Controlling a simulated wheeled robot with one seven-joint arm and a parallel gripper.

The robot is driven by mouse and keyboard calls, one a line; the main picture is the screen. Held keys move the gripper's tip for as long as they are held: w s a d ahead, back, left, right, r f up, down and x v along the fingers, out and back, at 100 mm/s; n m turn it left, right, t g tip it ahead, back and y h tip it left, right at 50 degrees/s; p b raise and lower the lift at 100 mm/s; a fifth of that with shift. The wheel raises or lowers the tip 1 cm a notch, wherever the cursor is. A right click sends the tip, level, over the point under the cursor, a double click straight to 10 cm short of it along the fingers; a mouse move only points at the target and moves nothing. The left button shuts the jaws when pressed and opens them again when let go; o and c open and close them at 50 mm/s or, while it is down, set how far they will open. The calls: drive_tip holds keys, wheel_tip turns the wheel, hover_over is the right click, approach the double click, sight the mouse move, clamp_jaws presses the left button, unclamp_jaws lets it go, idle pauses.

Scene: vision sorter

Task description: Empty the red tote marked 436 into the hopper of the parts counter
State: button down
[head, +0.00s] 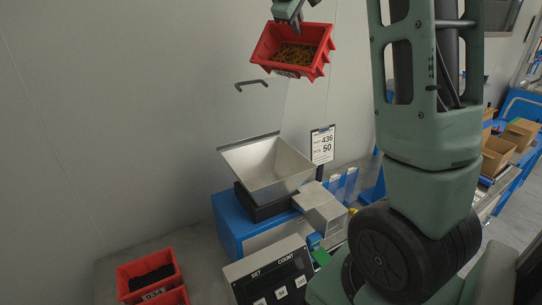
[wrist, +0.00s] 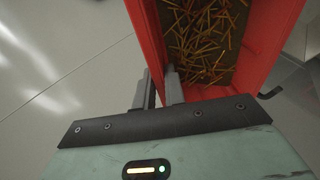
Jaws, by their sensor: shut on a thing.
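My gripper (head: 288,12) is shut on the rim of a red tote (head: 265,45) and holds it in the air, upright or slightly tilted. The gripper (wrist: 160,88) and the red tote (wrist: 152,40) also show in the wrist view. Many thin brass-coloured parts (wrist: 205,40) lie loose inside the tote. Its front label is too small to read. The empty grey metal hopper (head: 262,170) sits on the blue parts counter (head: 229,222), below the tote and a little to its left. A sign (head: 322,144) behind it reads 436 and 50.
Red totes with dark contents (head: 150,275) stand on the bench at lower left. The counter's control panel (head: 270,280) is at the front. A dark handle (head: 251,84) is on the wall. Cardboard boxes (head: 497,155) stand at right. The space between tote and hopper is clear.

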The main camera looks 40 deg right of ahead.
drive_tip(key=shift+a+h+b, duration=0.4)
drive_tip(key=shift+b, duration=0.85)
drive_tip(key=shift+s+a+r+h+b, duration=0.1)
drive_tip(key=shift+a+r+h+b, duration=0.25)
drive_tip(key=shift+b, duration=0.65)
drive_tip(key=shift+s+a+r+h+b, duration=0.15)
drive_tip(key=shift+a+h+b, duration=0.3)
drive_tip(key=shift+b, duration=0.55)
drive_tip(key=shift+a+f+t+h+b, duration=0.35)
drive_tip(key=shift+a+h+b, duration=0.5)
drive_tip(key=shift+b, duration=2.05)
drive_tip(key=shift+s+a+f+n+h+b, duration=0.1)
drive_tip(key=shift+a+f+h+b, duration=0.15)
drive_tip(key=shift+a+b, duration=0.55)
drive_tip(key=shift+s+a+f+n+h+b, duration=0.1)
drive_tip(key=shift+a+h+b, duration=0.2)
drive_tip(key=shift+b, duration=0.85)
drive_tip(key=shift+a+f+n+h+b, duration=0.1)
drive_tip(key=shift+a+f+h+b, duration=0.1)
drive_tip(key=shift+a+b, duration=0.6)
drive_tip(key=shift+t+b, duration=0.25)
drive_tip(key=shift+b, duration=0.25)
drive_tip(key=shift+s+a+r+h+b, duration=0.15)
drive_tip(key=shift+a+h+b, duration=1.15)
drive_tip(key=shift+b, duration=1.55)
drive_tip(key=shift+d, duration=0.1)
